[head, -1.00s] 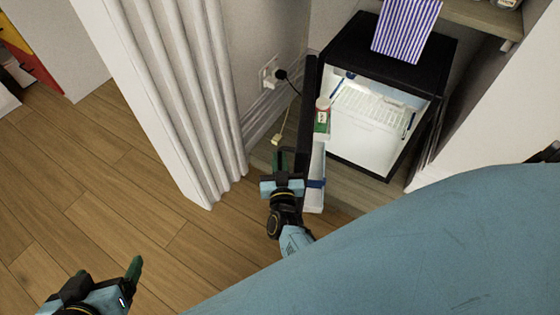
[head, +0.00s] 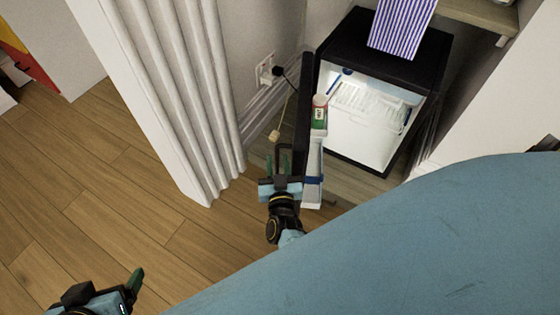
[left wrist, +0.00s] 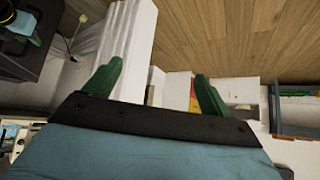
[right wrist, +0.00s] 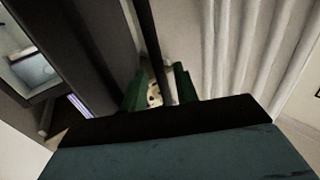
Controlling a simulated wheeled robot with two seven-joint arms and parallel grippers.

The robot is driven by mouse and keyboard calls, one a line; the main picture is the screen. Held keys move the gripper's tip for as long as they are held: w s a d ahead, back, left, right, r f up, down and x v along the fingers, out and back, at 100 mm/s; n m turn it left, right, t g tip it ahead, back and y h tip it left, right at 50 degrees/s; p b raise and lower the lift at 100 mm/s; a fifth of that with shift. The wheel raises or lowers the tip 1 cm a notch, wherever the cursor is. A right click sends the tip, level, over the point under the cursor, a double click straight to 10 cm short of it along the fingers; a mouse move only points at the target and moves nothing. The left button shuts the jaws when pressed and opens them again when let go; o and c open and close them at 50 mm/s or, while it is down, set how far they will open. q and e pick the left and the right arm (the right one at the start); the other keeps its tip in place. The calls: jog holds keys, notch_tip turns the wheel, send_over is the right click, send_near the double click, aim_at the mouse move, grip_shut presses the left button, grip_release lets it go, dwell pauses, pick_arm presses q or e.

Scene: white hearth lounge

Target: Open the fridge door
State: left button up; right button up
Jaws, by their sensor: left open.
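The small black fridge (head: 400,46) stands in an alcove at the upper right of the head view, its lit white interior showing. Its door (head: 304,105) stands wide open to the left, seen nearly edge-on, with white shelves (head: 313,170) on its inner side. My right gripper (head: 279,162) is at the door's outer side, near its lower front end. In the right wrist view a dark bar (right wrist: 150,40) runs down between its fingers (right wrist: 160,90); whether they grip it is unclear. My left gripper (head: 110,285) is open and empty above the floor, away from the fridge.
A white fluted column (head: 180,90) stands left of the door. A plug and socket (head: 266,71) with a hanging cord are on the wall behind the door. A striped box (head: 401,25) stands on the fridge. Wooden floor (head: 120,190) is clear at left.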

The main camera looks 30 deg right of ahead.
jog(key=p+v, duration=0.1)
jog(key=v, duration=0.3)
jog(key=shift+s+a+r, duration=0.1)
jog(key=shift+s, duration=0.1)
pick_arm(q)
jog(key=s+a+f+g+y+p, duration=0.1)
jog(key=s+a+f+g, duration=0.2)
jog(key=s, duration=0.3)
jog(key=shift+f+g, duration=0.7)
jog(key=shift+f, duration=0.15)
pick_arm(e)
jog(key=shift+v, duration=2.8)
pick_arm(q)
jog(key=shift+s, duration=0.1)
